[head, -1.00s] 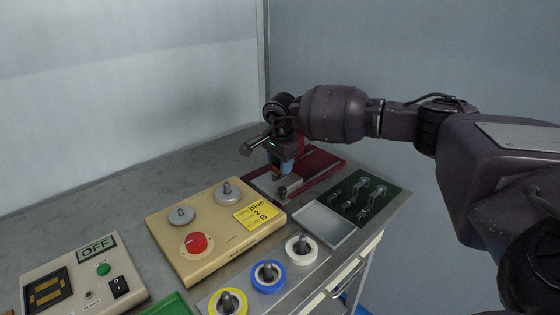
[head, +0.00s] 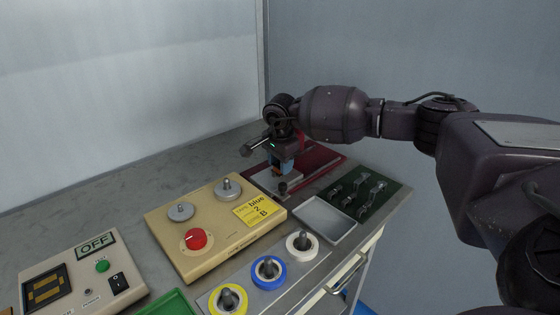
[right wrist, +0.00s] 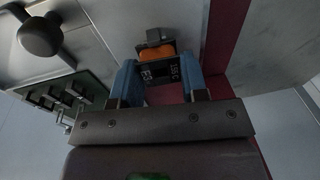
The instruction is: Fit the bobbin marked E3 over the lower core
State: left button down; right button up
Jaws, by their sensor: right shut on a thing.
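The bobbin marked E3 (right wrist: 160,72), with dark flanges and an orange winding, sits between the blue fingers of my right gripper (right wrist: 158,88) in the right wrist view. The gripper is shut on it. In the head view my right gripper (head: 281,166) points down over the grey plate on the dark red fixture (head: 322,160), and a bit of orange shows below the fingers. The lower core cannot be made out; the gripper and bobbin hide that spot. I cannot tell whether the bobbin touches anything below. My left gripper is not in view.
A black knob (head: 282,187) stands at the fixture's near end. An empty grey tray (head: 324,220) and a dark green tray of metal clips (head: 364,192) lie to the right. A beige panel with a red knob (head: 196,239) and several coloured spools are nearer. The back-left bench is clear.

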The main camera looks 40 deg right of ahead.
jog(key=o, duration=1)
notch_tip(320, 180, up, 11)
jog(key=s+a+p, duration=0.1)
jog(key=shift+s+f+p, duration=0.15)
jog(key=shift+f+p, duration=0.05)
jog(key=shift+p, duration=0.2)
jog(key=shift+r, duration=0.1)
